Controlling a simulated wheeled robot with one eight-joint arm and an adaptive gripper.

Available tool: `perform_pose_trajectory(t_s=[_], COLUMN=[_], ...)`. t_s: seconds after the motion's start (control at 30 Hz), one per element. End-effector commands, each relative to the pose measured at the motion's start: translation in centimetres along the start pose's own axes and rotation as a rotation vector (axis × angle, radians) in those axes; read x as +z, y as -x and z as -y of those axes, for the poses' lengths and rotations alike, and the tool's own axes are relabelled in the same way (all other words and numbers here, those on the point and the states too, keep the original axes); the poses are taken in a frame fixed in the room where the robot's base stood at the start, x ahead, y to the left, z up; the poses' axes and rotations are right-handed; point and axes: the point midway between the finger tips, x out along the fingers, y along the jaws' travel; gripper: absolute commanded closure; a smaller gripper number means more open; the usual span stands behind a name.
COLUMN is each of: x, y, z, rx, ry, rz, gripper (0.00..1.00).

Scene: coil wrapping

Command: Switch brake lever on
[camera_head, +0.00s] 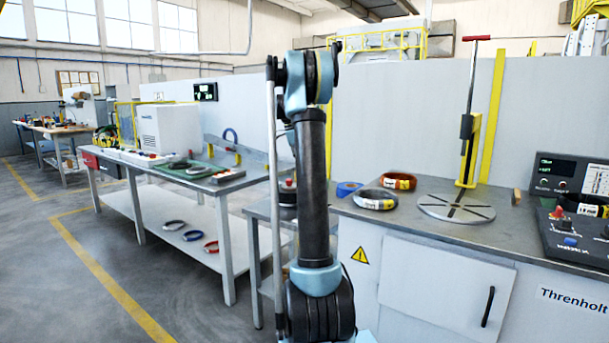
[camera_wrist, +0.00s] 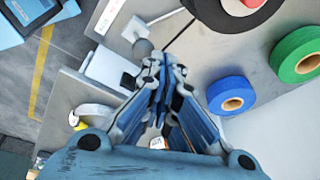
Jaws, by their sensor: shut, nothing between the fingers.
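In the wrist view my gripper (camera_wrist: 157,66) is shut and empty, its tips together beside a grey rounded knob (camera_wrist: 143,47). The knob joins a white bar-like part (camera_wrist: 135,29) by a white block (camera_wrist: 108,68). I cannot tell whether this is the brake lever, or whether my fingertips touch it. In the head view a tall lever with a red handle (camera_head: 477,38) stands on a yellow post (camera_head: 468,155) behind a round disc on the bench. My gripper is not visible in the head view; my upright arm fills the middle.
In the wrist view a blue roll (camera_wrist: 232,95), a green roll (camera_wrist: 297,55) and a dark spool with a red centre (camera_wrist: 240,7) lie near the gripper. In the head view coils (camera_head: 375,199) lie on the bench and a control panel (camera_head: 575,180) stands at right.

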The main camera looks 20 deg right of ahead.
Motion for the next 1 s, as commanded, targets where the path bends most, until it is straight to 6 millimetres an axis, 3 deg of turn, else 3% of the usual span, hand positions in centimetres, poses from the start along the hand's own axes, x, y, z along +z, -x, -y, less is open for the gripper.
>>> perform_pose_trajectory(t_s=[0.27, 0.7, 0.87, 1.0], x=[0.3, 0.4, 0.2, -0.2], y=[2.6, 3.0, 3.3, 3.6], z=[0.2, -0.1, -2.2, -6.0], rx=[0.002, 0.001, -0.005, -0.018], ry=[-0.007, -0.001, 0.074, 0.209], rz=[-0.005, -0.005, 0.006, 0.027], gripper=[1.00, 1.00, 1.00, 1.00])
